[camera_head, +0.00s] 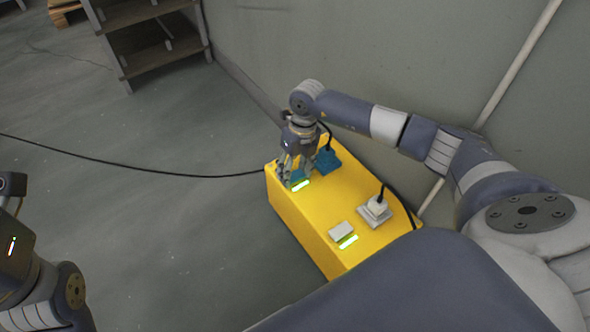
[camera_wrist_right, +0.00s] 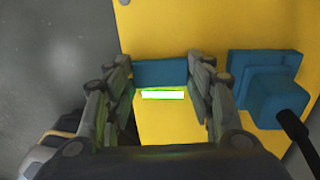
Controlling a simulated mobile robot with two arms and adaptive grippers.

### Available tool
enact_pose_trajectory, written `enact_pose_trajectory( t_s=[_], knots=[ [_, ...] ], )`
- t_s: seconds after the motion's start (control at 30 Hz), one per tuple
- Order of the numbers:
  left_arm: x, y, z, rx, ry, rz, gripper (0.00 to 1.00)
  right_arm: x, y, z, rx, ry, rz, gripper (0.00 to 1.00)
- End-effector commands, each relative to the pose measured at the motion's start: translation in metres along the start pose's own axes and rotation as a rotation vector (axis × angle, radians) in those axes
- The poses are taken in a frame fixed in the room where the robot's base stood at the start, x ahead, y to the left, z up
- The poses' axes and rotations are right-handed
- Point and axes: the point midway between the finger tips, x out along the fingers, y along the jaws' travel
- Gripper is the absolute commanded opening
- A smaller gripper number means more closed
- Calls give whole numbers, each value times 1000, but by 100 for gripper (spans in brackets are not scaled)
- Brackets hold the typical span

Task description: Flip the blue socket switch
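The blue socket switch (camera_wrist_right: 160,73) is a flat blue block on top of the yellow box, with a lit green strip (camera_wrist_right: 163,95) beside it. In the head view the lit strip (camera_head: 300,185) shows, while the blue switch is partly hidden by my right gripper (camera_head: 295,178). In the wrist view my right gripper (camera_wrist_right: 160,85) is open, with its fingers on either side of the switch; I cannot tell whether they touch it. The blue socket with its plug (camera_wrist_right: 272,90) is right of the fingers. My left gripper is not visible; part of my left arm shows at lower left.
The yellow box (camera_head: 315,220) stands near the wall. It also carries a white switch (camera_head: 341,230) with a green light and a white plug (camera_head: 377,207) in a socket. A black cable (camera_head: 130,166) crosses the floor. Shelves (camera_head: 150,45) stand at the back left.

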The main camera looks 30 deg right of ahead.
Motion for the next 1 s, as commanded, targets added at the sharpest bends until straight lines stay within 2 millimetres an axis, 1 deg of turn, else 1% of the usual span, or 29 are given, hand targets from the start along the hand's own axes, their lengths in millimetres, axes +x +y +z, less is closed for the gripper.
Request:
enact_pose_trajectory(
  t_s=[0.17, 0.3, 0.4, 0.5, 0.87, 0.9, 0.93, 0.97, 1.0],
  knots=[
    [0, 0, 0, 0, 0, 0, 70, 0, 0, 0, 0, 0, -1, 26],
    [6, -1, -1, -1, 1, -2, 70, -2, 2, 0, -2, 3, -30, 26],
    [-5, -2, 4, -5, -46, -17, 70, -2, 3, -1, -2, 4, -74, 26],
    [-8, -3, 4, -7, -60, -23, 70, -2, 4, -1, -2, 3, -109, 26],
    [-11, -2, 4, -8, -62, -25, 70, 1, 3, -1, 1, 2, -125, 26],
    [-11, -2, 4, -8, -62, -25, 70, 1, 3, -1, 1, 2, -125, 59],
    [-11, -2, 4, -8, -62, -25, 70, 1, 3, -1, 0, 2, -125, 66],
    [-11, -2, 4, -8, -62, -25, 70, 1, 3, -1, 0, 2, -125, 70],
    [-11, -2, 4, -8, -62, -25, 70, 1, 3, -1, 0, 1, -125, 70]
  ],
)
